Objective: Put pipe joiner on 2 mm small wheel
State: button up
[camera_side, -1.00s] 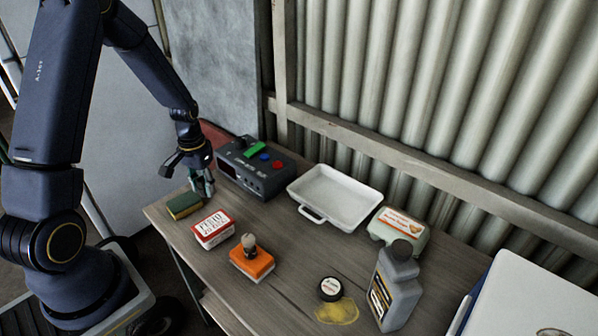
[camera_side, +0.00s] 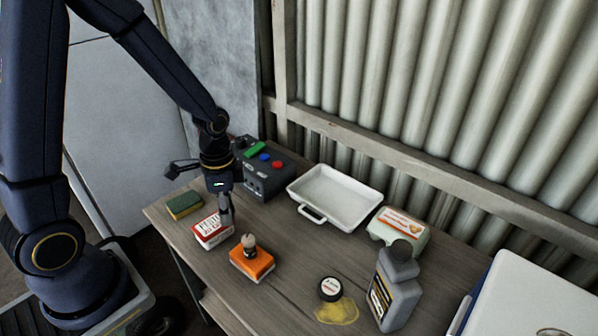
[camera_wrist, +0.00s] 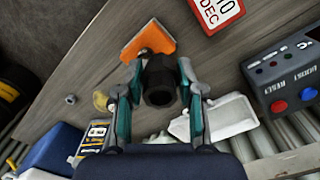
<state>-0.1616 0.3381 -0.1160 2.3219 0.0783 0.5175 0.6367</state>
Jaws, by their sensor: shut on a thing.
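My gripper (camera_wrist: 160,68) is shut on a dark hollow cylinder, taken as the pipe joiner (camera_wrist: 161,90), its open end facing the wrist camera. In the side view my gripper (camera_side: 226,212) points down just above or beside the red-and-white block; the joiner cannot be made out there. A small grey ring-like piece (camera_wrist: 71,99) lies on the table in the wrist view; it may be the 2 mm small wheel, but I cannot tell. A brush-like piece with a pale top (camera_side: 249,243) stands on an orange block (camera_side: 258,266); the orange block also shows in the wrist view (camera_wrist: 148,40).
The red-and-white block (camera_side: 207,236) and a green sponge (camera_side: 184,205) lie near the left edge. A button box (camera_side: 262,184), white tray (camera_side: 315,222) and egg carton (camera_side: 388,236) line the back. A black-lidded tin (camera_side: 330,288) and grey bottle (camera_side: 393,300) stand in front.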

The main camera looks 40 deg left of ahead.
jog(key=s+d+r+m, duration=0.15)
jog(key=d+m, duration=0.25)
jog(key=d, duration=0.5)
jog(key=s+d+m, duration=0.3)
jog(key=d+m, duration=0.2)
jog(key=d, duration=0.4)
send_over(331, 286)
jog(key=f, duration=0.9)
jog(key=shift+s+a, duration=0.15)
jog(key=shift+s, duration=0.2)
jog(key=shift+w+f, duration=0.15)
jog(key=shift+f, duration=0.05)
jog(key=shift+w+f, duration=0.15)
jog(key=shift+f, duration=1.55)
jog(key=o, duration=0.9)
jog(key=shift+f, duration=0.15)
